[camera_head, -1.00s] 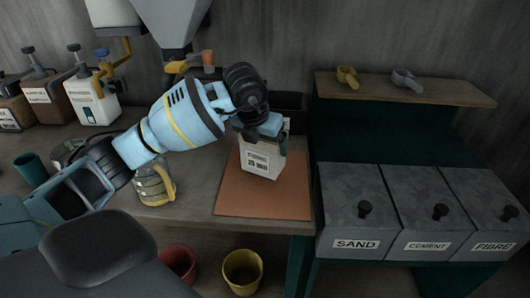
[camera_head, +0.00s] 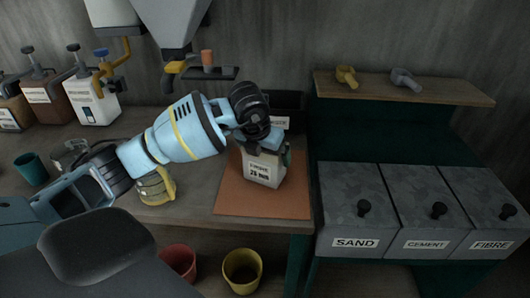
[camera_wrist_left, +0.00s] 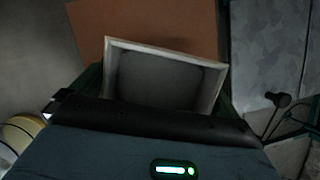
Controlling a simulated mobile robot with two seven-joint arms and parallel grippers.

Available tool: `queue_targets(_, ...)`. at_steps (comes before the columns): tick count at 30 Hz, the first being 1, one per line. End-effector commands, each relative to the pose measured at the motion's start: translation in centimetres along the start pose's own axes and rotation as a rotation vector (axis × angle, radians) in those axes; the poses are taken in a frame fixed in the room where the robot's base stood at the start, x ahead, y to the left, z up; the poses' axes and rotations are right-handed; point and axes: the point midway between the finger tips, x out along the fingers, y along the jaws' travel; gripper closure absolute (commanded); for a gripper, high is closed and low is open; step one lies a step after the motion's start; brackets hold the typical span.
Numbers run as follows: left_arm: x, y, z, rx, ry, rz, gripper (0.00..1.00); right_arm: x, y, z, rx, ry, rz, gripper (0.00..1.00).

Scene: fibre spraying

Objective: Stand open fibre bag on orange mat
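The fibre bag (camera_head: 263,172) is a white box-like bag with a printed FIBRE label. It is over the orange mat (camera_head: 237,198), nearly upright; I cannot tell whether its base touches the mat. My left gripper (camera_head: 266,143) is at the bag's upper part, with a finger at each side, shut on it. In the left wrist view the bag's open top (camera_wrist_left: 162,77) shows a pale rim and grey inside, with the mat (camera_wrist_left: 150,22) beyond. My right gripper is not in view.
Bins labelled SAND (camera_head: 352,205), CEMENT (camera_head: 425,205) and FIBRE (camera_head: 485,200) stand at right. A yellow-handled jug (camera_head: 155,187) is left of the mat. A dark bin (camera_head: 285,108) stands behind the bag. The mat's front is clear.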

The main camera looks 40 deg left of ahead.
Motion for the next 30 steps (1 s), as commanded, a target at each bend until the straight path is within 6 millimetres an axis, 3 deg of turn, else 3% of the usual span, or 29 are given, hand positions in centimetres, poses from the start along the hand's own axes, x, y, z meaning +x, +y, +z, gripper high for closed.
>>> queue_targets(10, -1.1, 0.0, 0.2, 0.000, -0.002, -0.001, 0.00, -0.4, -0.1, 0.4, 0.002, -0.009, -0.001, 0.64)
queue_targets(24, -9.8, 0.0, 0.2, 0.001, -0.004, -0.001, 0.00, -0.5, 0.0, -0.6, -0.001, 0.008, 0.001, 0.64)
queue_targets(30, -11.9, 0.0, 0.2, -0.001, -0.001, 0.000, 0.00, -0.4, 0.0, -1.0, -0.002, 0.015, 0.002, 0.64)
